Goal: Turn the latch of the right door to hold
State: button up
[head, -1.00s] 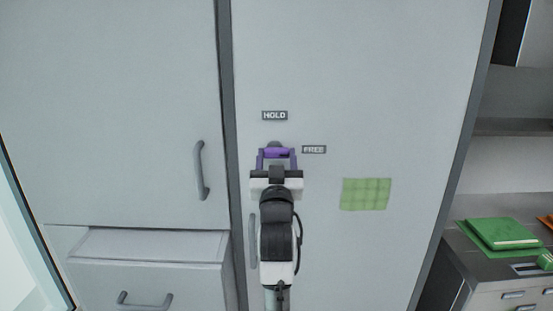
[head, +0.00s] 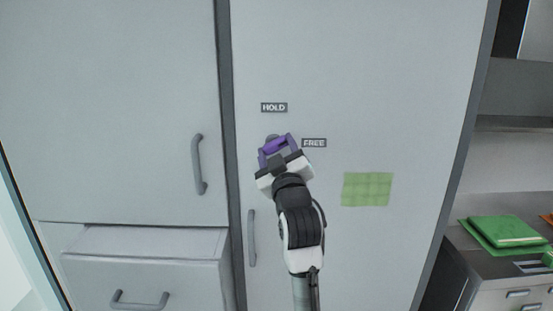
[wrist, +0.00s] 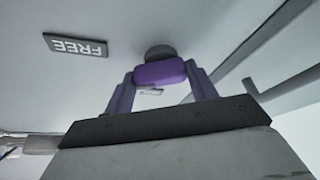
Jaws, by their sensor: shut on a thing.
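The right door (head: 420,90) is a grey panel with a HOLD label (head: 274,107) and, lower to its right, a FREE label (head: 314,143). The latch has a grey round base (wrist: 160,51) with a purple bar (wrist: 160,73) across it. My gripper (head: 278,150) is shut on this bar, with one purple finger at each end. In the head view it is tilted, its right side higher, and it hides most of the latch. In the wrist view the FREE label (wrist: 75,45) appears upside down at upper left.
A vertical handle (head: 252,238) is on the right door below the latch. A green sheet (head: 367,189) is on the door to the right. The left door has a handle (head: 199,165); a drawer (head: 150,270) below it stands partly out. Green books (head: 506,231) lie on the right counter.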

jog(key=n+g+b, duration=0.1)
jog(key=n, duration=0.1)
jog(key=n+y+b, duration=0.1)
jog(key=n, duration=0.2)
jog(key=n+g+y+b, duration=0.1)
jog(key=n, duration=0.2)
jog(key=shift+d+r+g+b, duration=0.1)
jog(key=shift+g+b, duration=0.2)
jog(key=n, duration=0.2)
jog(key=n+g, duration=0.1)
jog(key=n+g+b, duration=0.1)
jog(key=n, duration=0.1)
jog(key=shift+r+n, duration=0.25)
jog(key=shift+n, duration=0.05)
jog(key=o, duration=1)
jog(key=b+v, duration=0.4)
jog(key=v, duration=0.9)
jog(key=shift+s+d+r, duration=0.1)
jog(key=shift+s+d, duration=0.05)
jog(key=shift+s, duration=0.2)
